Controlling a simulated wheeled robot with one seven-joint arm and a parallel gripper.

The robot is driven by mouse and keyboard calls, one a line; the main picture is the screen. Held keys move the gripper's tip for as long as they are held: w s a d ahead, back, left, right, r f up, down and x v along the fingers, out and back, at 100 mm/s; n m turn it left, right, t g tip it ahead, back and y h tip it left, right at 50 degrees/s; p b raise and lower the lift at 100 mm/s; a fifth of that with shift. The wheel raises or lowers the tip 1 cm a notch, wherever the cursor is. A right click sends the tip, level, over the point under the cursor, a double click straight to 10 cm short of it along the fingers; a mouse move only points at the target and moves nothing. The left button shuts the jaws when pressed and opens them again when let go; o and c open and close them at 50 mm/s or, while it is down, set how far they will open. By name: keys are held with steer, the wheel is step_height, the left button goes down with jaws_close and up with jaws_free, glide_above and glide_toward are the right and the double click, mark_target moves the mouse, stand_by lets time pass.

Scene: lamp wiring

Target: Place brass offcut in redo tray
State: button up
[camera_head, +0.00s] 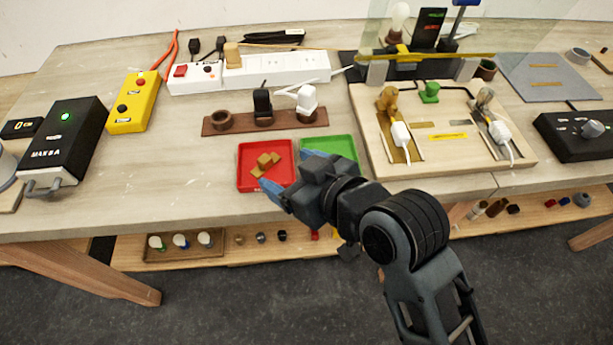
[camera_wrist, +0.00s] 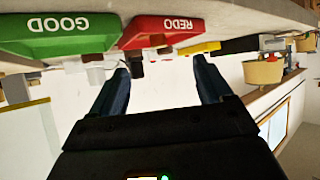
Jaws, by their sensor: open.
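The red redo tray (camera_head: 243,183) lies near the front edge of the bench. Its REDO label shows upside down in the wrist view (camera_wrist: 190,22). A few tan-brown block-like pieces (camera_head: 265,163) rest inside it; I cannot tell for sure which is the brass offcut. The green tray (camera_head: 345,145), labelled GOOD in the wrist view (camera_wrist: 60,40), is just right of it. My gripper (camera_head: 287,172) is at the front of the two trays, its blue fingers spread. In the wrist view nothing is between the fingertips (camera_wrist: 160,75).
A wooden board (camera_head: 375,165) with plugs and thin strips stands right of the trays. A brown holder rail (camera_head: 288,123) and white power strip (camera_head: 285,70) lie behind. Bench left of the red tray is clear.

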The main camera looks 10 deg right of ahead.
steer(key=shift+v, duration=2.1)
steer(key=s+d+f+m+t+h, duration=0.3)
steer(key=s+d+f+m+h, duration=0.15)
steer(key=s+d, duration=0.65)
steer(key=s+d+r+m+h, duration=0.1)
steer(key=s+d+r, duration=0.1)
steer(key=s, duration=0.6)
steer(key=s+d+r+m+t+h, duration=0.1)
steer(key=s+d+r, duration=0.2)
steer(key=s, duration=0.6)
steer(key=shift+s+d+t, duration=0.25)
steer(key=shift+d+t, duration=0.05)
steer(key=shift+d, duration=0.25)
steer(key=shift+c, duration=0.3)
